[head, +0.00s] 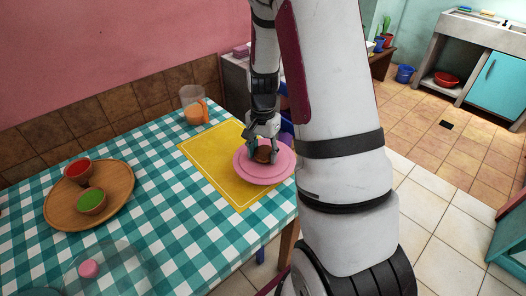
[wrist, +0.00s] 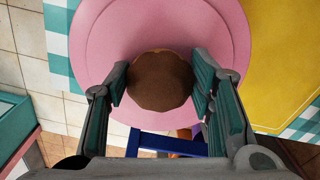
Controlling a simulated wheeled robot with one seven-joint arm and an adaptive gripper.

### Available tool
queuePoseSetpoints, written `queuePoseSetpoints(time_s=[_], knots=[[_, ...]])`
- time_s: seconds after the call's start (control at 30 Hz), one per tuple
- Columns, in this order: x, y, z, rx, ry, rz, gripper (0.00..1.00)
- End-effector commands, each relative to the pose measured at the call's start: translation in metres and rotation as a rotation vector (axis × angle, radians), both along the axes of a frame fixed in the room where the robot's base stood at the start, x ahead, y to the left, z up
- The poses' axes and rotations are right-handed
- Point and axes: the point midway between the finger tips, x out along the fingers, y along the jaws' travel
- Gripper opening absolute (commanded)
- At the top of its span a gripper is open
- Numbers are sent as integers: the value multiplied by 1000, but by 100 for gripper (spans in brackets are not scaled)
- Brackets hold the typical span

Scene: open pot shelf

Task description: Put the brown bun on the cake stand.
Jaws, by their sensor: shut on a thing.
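The brown bun (wrist: 160,80) is between the two fingers of my gripper (wrist: 160,88) in the wrist view, with a finger against each side. The pink cake stand (wrist: 110,30) lies directly beneath the bun, which sits toward the stand's near edge in that view. In the head view my gripper (head: 264,150) is over the pink cake stand (head: 265,176), and the bun (head: 263,155) shows between the fingers. The bun is at or just above the plate; I cannot tell whether it touches.
The cake stand is on a yellow mat (head: 205,150) at the right end of the checked table (head: 160,215). A wooden tray (head: 75,218) with red and green bowls is at left. A clear pitcher (head: 192,97) and orange cup (head: 196,114) stand behind. A glass dish holds a pink item (head: 89,268).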

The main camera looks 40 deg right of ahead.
Motion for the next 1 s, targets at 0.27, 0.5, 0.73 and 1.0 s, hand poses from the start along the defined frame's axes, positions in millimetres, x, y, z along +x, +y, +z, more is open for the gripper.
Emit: queuePoseSetpoints(time_s=[0.27,0.5,0.73,1.0], knots=[[0,0,-3,0,0,0,69],[0,0,-3,0,0,0,69],[1,0,16,-2,-4,1,69],[1,0,72,-2,-5,0,69]])
